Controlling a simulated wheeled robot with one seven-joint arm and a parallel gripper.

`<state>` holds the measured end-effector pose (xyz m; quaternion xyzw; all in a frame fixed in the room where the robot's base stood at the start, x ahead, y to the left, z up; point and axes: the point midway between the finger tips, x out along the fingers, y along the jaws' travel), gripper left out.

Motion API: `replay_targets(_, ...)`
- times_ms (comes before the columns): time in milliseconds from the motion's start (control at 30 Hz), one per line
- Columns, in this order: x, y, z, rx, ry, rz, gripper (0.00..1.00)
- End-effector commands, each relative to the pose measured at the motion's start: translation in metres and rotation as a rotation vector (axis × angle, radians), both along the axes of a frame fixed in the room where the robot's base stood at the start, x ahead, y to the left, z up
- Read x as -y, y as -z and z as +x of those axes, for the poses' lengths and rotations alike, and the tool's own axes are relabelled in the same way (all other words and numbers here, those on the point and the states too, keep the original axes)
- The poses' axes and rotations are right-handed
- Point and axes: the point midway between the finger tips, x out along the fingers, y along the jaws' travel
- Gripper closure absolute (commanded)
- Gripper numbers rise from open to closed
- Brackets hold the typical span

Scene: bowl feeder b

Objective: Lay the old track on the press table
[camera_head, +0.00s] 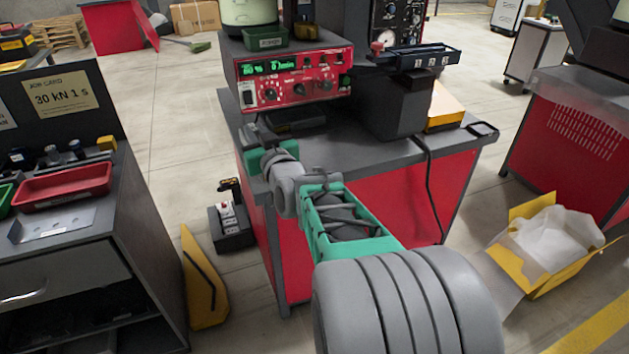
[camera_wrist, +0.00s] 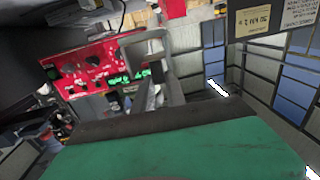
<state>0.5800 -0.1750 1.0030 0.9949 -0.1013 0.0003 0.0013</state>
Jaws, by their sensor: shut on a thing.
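The press table (camera_head: 345,165) has a grey top and red sides and stands in the middle of the head view. My gripper's green hand (camera_head: 262,160) is by the left front edge of that table; its fingertips are hidden there. In the wrist view my gripper (camera_wrist: 152,72) shows grey fingers shut on a narrow pale metal piece (camera_wrist: 157,97), which I take to be the old track. Only a small part of it shows. I cannot tell whether it touches the table.
A red control box (camera_head: 290,80) with a green display and a dark press block (camera_head: 395,105) take up the table's back. A yellow box (camera_head: 445,105) sits behind right. The left bench holds a red tray (camera_head: 62,190). An open carton (camera_head: 555,250) lies right.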

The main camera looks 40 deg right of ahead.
Motion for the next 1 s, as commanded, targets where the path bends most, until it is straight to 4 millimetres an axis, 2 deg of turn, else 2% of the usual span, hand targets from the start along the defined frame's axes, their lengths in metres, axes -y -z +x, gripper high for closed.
replay_targets(33,0.03,0.022,-0.005,0.009,0.028,-0.006,1.0)
replay_targets(100,0.061,0.021,-0.014,0.009,0.046,-0.007,1.0)
replay_targets(200,0.097,0.018,-0.032,0.006,0.065,-0.006,1.0)
replay_targets(300,0.12,0.013,-0.049,0.004,0.077,-0.006,1.0)
replay_targets(467,0.134,0.006,-0.062,0.001,0.083,-0.001,1.0)
replay_targets(567,0.147,0.012,-0.053,-0.001,0.082,0.003,1.0)
replay_targets(833,0.206,0.047,-0.004,-0.001,0.082,0.003,1.0)
replay_targets(1000,0.229,0.085,0.014,-0.001,0.083,0.004,1.0)
